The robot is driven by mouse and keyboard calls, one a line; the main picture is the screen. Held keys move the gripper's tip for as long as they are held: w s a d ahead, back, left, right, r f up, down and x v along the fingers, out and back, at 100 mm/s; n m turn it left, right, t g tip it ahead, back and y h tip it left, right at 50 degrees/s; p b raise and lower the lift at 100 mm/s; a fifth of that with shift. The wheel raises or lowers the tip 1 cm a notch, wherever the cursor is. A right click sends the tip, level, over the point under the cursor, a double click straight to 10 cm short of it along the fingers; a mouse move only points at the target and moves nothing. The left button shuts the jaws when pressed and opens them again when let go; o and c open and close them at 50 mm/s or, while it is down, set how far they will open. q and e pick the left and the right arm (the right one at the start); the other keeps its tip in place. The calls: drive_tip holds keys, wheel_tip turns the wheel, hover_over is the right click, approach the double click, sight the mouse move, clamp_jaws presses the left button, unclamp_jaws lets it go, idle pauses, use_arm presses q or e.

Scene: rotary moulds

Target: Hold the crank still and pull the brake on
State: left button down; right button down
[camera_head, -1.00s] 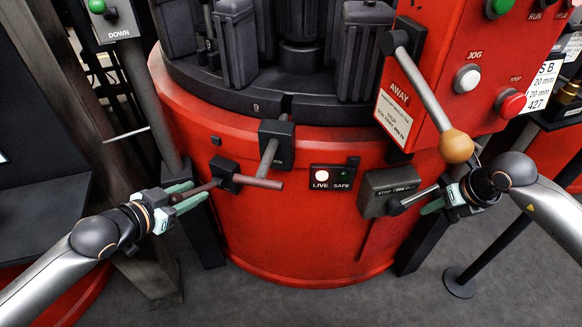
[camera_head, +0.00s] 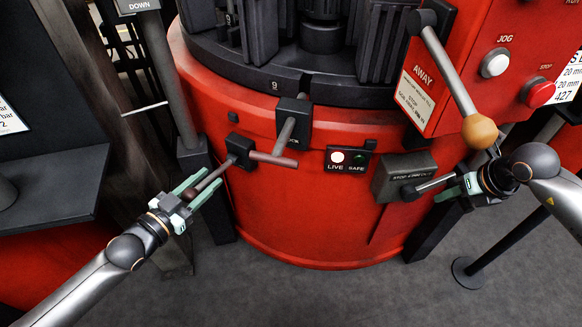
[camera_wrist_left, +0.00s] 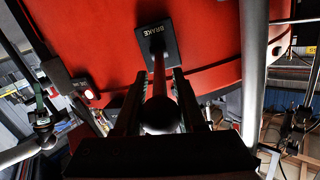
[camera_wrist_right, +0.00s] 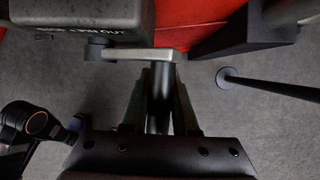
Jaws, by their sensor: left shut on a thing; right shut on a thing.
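The brake lever (camera_wrist_left: 158,75) comes out of a black plate marked BRAKE (camera_wrist_left: 156,45) in the left wrist view; its dark ball end lies between my fingers. In the head view the lever slants down and left from its black box (camera_head: 239,149). My left gripper (camera_head: 204,182) is shut on it near its outer end. The crank's grey arm (camera_wrist_right: 145,55) sits under the stop-pin box (camera_head: 404,176). My right gripper (camera_wrist_right: 160,95) is shut on the crank's dark handle (camera_wrist_right: 161,85); the head view shows the crank arm (camera_head: 435,183) reaching to that gripper. The LIVE lamp (camera_head: 337,157) is lit white.
A lock lever with a brown bar (camera_head: 273,159) is close right of the brake. A long lever with an orange knob (camera_head: 479,131) rises above my right gripper, beside the red button panel (camera_head: 465,40). Grey floor (camera_head: 330,295) lies open in front of the red drum.

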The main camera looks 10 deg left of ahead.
use_arm(q)
drive_tip(key=shift+f, duration=0.25)
drive_tip(key=c, duration=0.8)
unclamp_jaws()
drive_tip(key=shift+s+r, duration=0.1)
drive_tip(key=shift+v, duration=5.95)
use_arm(e)
drive_tip(key=c, duration=0.6)
unclamp_jaws()
